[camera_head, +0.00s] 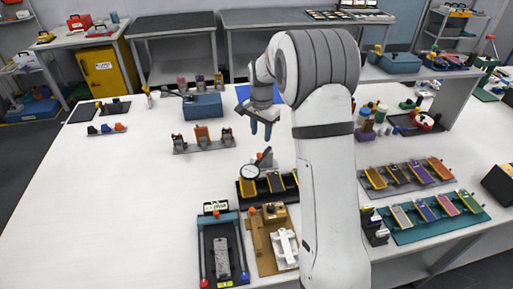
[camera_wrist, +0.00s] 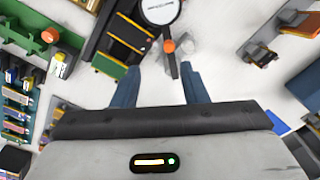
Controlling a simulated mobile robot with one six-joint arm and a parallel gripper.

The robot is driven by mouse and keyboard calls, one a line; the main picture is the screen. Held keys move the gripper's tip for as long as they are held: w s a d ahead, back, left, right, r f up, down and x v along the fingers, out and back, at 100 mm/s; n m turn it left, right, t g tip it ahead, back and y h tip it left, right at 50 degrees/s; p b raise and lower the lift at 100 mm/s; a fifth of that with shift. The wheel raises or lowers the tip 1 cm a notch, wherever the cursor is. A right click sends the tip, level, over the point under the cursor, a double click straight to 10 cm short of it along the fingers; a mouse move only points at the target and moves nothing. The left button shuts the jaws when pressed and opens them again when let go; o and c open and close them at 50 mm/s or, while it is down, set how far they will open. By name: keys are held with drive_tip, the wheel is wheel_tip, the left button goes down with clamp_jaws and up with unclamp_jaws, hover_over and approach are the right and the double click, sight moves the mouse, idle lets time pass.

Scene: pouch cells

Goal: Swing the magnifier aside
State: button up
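A grey rack (camera_head: 205,146) and a blue box (camera_head: 203,107) stand left of my gripper. A grey-and-blue press-like fixture (camera_head: 220,250) and a tan fixture (camera_head: 262,242) are in front. Cell trays (camera_head: 435,226) lie right of my arm.

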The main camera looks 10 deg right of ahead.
sight(259, 153)
drive_tip(key=shift+m, duration=0.5)
drive_tip(key=w+f, duration=0.2)
drive_tip(key=f, duration=0.1)
drive_tip(key=shift+w+f, duration=0.2)
wheel_tip(259, 153, down, 8)
drive_tip(key=shift+r+p, duration=0.2)
drive_tip(key=shift+p, duration=0.8)
drive_tip(key=shift+c, duration=0.3)
clamp_jaws()
